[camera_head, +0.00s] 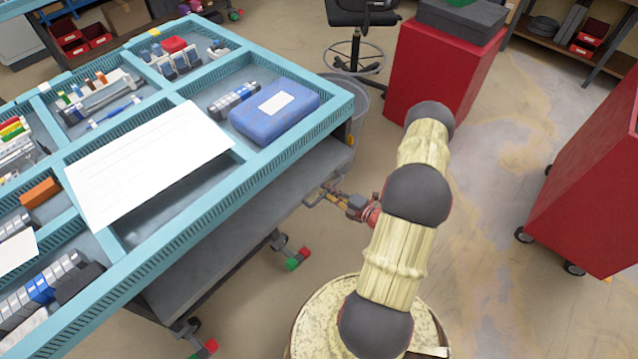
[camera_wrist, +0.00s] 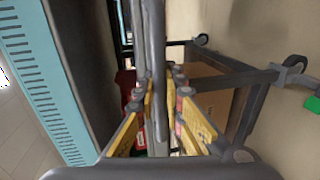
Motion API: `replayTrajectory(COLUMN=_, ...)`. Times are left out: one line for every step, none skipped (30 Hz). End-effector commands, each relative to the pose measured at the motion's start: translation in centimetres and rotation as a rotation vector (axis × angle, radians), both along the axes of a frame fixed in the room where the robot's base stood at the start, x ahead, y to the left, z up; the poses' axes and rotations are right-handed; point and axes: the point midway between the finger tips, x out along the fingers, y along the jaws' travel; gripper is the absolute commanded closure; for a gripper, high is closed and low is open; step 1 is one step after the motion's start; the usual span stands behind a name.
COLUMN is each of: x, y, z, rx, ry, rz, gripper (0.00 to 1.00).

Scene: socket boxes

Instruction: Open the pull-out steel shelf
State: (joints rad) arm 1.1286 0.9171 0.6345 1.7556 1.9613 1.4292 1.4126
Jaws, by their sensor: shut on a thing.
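The grey steel shelf (camera_head: 235,250) sits under the blue-rimmed cart top, its edge showing along the cart's near right side. A grey bar handle (camera_head: 318,193) stands out from that side. My gripper (camera_head: 334,196) reaches it from the right. In the wrist view, the grey handle bar (camera_wrist: 156,50) runs from the top down between the yellow fingers of my gripper (camera_wrist: 165,85). The fingers are shut on the bar. The shelf's dark grey front (camera_wrist: 88,70) is to the left of the bar. How far the shelf is out cannot be told.
The cart's blue tray rim (camera_head: 200,235) holds a blue case (camera_head: 275,112), a white sheet (camera_head: 150,160) and several parts. A red cabinet (camera_head: 440,70) stands behind and another red cabinet (camera_head: 590,190) at right. A swivel chair (camera_head: 357,30) is at the back. Floor between them is clear.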

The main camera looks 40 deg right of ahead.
Motion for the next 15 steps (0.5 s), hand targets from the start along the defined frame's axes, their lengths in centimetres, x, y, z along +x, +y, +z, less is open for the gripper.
replayTrajectory(x=-1.5, y=-0.3, z=0.1, rx=0.003, ry=0.003, rz=-0.009, gripper=1.00)
replayTrajectory(x=-2.4, y=-0.4, z=0.1, rx=0.004, ry=0.003, rz=-0.010, gripper=1.00)
replayTrajectory(x=-3.5, y=-0.4, z=0.1, rx=0.005, ry=0.003, rz=-0.011, gripper=1.00)
replayTrajectory(x=-4.3, y=-0.5, z=0.1, rx=0.004, ry=0.003, rz=-0.010, gripper=1.00)
replayTrajectory(x=-5.2, y=-0.6, z=0.1, rx=0.003, ry=0.003, rz=-0.010, gripper=1.00)
replayTrajectory(x=-6.3, y=-0.7, z=0.1, rx=0.003, ry=0.003, rz=-0.010, gripper=1.00)
replayTrajectory(x=-7.1, y=-0.7, z=0.1, rx=0.004, ry=0.003, rz=-0.011, gripper=1.00)
replayTrajectory(x=-8.0, y=-0.8, z=0.1, rx=0.004, ry=0.003, rz=-0.010, gripper=1.00)
replayTrajectory(x=-9.1, y=-0.8, z=0.1, rx=0.004, ry=0.002, rz=-0.010, gripper=1.00)
replayTrajectory(x=-9.9, y=-0.9, z=0.1, rx=0.003, ry=0.002, rz=-0.010, gripper=1.00)
replayTrajectory(x=-10.8, y=-1.0, z=0.1, rx=0.003, ry=0.002, rz=-0.011, gripper=1.00)
replayTrajectory(x=-11.9, y=-1.1, z=0.0, rx=0.002, ry=0.002, rz=-0.011, gripper=1.00)
replayTrajectory(x=-12.7, y=-1.2, z=0.0, rx=0.002, ry=0.002, rz=-0.011, gripper=1.00)
replayTrajectory(x=-13.6, y=-1.2, z=0.0, rx=0.001, ry=0.002, rz=-0.009, gripper=1.00)
replayTrajectory(x=-14.7, y=-1.3, z=0.0, rx=0.001, ry=0.002, rz=-0.009, gripper=1.00)
